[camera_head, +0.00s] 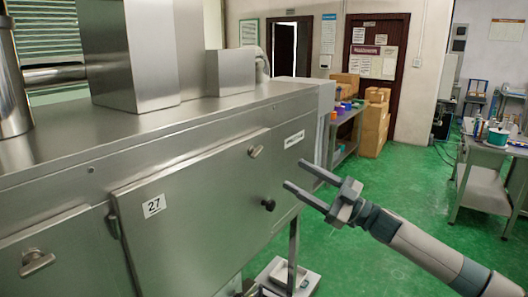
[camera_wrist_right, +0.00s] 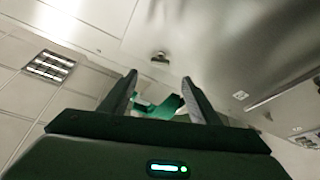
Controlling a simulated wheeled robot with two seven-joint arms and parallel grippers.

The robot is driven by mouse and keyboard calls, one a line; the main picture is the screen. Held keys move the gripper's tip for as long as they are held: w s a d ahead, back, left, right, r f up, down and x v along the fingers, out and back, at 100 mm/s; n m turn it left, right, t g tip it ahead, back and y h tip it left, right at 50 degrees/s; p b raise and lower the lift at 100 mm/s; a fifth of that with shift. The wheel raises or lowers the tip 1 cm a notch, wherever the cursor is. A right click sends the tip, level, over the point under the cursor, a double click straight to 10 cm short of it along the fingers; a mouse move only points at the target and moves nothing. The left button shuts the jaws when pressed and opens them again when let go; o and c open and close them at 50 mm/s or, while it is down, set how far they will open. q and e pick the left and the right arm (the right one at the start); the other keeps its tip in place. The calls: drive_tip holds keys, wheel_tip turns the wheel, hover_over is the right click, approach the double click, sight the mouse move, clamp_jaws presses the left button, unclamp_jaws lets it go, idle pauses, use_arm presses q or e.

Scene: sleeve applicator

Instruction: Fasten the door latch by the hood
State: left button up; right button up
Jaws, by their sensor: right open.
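The steel machine front has a large door (camera_head: 190,205) marked 27, which looks flush with the front. A small silver latch (camera_head: 256,151) sits at its upper right corner, and a black knob (camera_head: 268,204) sits below it. A silver latch handle (camera_head: 37,262) is on another panel at the far left. I cannot tell which latch is by the hood. My right gripper (camera_head: 294,174) is open and empty, right of the black knob and apart from the front. In the wrist view its fingers (camera_wrist_right: 160,98) are spread, with a small fitting (camera_wrist_right: 160,57) beyond. My left gripper is not in view.
Steel boxes (camera_head: 130,50) stand on the machine top. A workbench with cardboard boxes (camera_head: 372,130) is behind, and a cart (camera_head: 490,155) stands at the right. A low stand (camera_head: 286,274) is below my right arm. Green floor (camera_head: 410,185) is open to the right.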

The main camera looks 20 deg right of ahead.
sight(260, 153)
drive_tip(key=p+x, duration=0.4)
drive_tip(key=x, duration=0.6)
drive_tip(key=shift+w+a+r, duration=0.1)
drive_tip(key=shift+r, duration=0.1)
drive_tip(key=shift+x, duration=0.8)
drive_tip(key=shift+f, duration=0.2)
